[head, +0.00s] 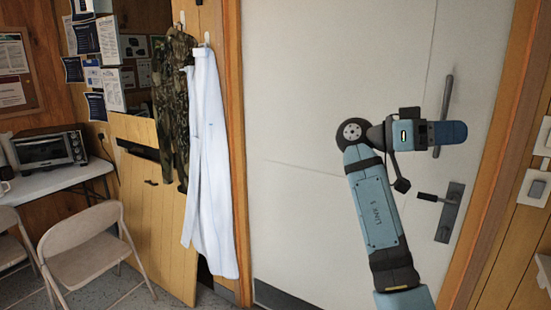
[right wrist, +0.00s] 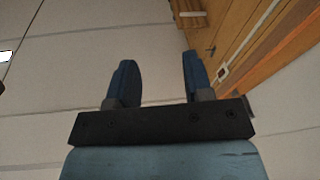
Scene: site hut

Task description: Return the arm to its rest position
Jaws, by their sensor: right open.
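My right arm (head: 375,210) rises from the bottom right of the head view and bends at the top to the right. My right gripper (head: 455,132) is at its end, in front of the upper right part of the white door (head: 310,90) and overlapping the long vertical pull bar (head: 446,95). Whether it touches the bar cannot be told. In the right wrist view the two blue fingers of the gripper (right wrist: 155,75) stand apart with nothing between them. My left gripper is not in view.
A black lever handle (head: 437,199) sits on the door below my gripper. Light switches (head: 535,187) are on the wood at the right. A white coat (head: 207,165) hangs left of the door. A folding chair (head: 85,250) and a table with a toaster oven (head: 48,148) stand at left.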

